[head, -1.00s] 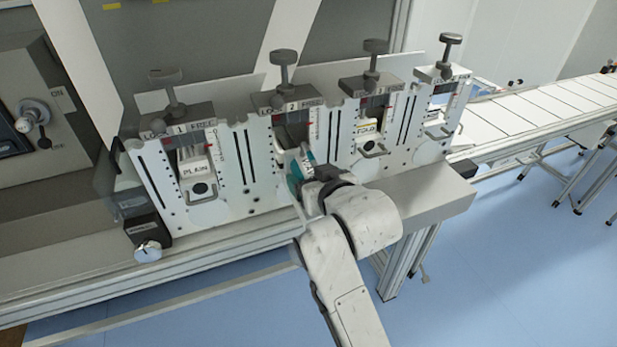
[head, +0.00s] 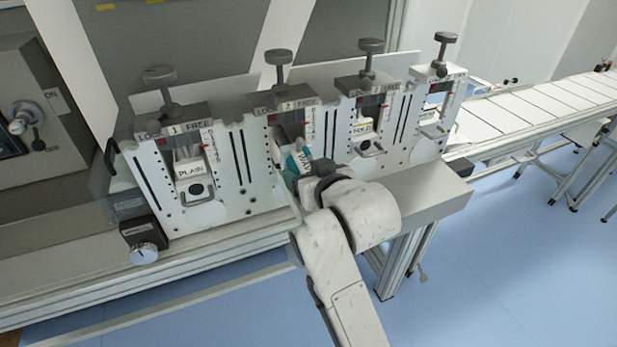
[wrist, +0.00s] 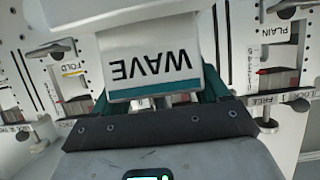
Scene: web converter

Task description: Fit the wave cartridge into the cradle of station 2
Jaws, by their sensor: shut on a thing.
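The wave cartridge (wrist: 152,62) is a white block with a teal stripe and the word WAVE, upside down in the wrist view. My gripper (head: 300,165), with teal fingers, is shut on it. In the head view the cartridge (head: 305,157) shows only partly above my wrist, tilted, in front of station 2. The cradle of station 2 (head: 291,130) is a dark opening in the white panel under a label with a 2 and FREE. My gripper and arm hide its lower part, so I cannot tell whether the cartridge touches it.
Station 1 (head: 195,172) at left holds a PLAIN cartridge. The station to the right holds a FOLD cartridge (head: 362,127). Dark clamp knobs (head: 278,57) rise above the stations. A grey ledge (head: 430,200) juts out at lower right. A conveyor (head: 540,105) runs off right.

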